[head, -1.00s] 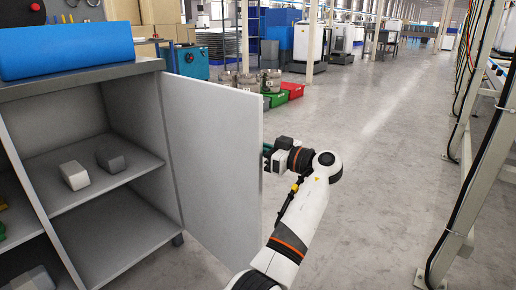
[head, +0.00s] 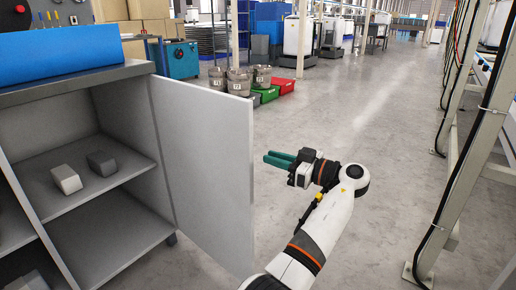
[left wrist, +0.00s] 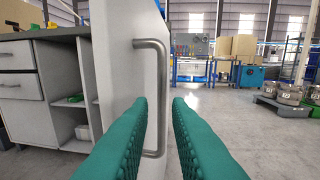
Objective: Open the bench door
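The bench door (head: 208,165) is a pale grey panel, standing swung out from the bench cabinet (head: 100,80) with the shelves behind it exposed. In the left wrist view the door (left wrist: 115,65) shows nearly edge-on, with a metal bar handle (left wrist: 163,95) on its face. My left gripper (head: 268,158) has teal fingers and is just right of the door's free edge, with a gap between them. In the left wrist view its two fingers (left wrist: 160,108) are apart, with the handle showing between and behind them; nothing is held. My right gripper is not in view.
Two small grey blocks, one light (head: 66,180) and one dark (head: 102,163), lie on the shelf. A blue box (head: 60,50) sits on the bench top. Metal pots (head: 238,80) and bins (head: 283,86) stand beyond the door. Open floor lies right; a rack post (head: 440,200) borders it.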

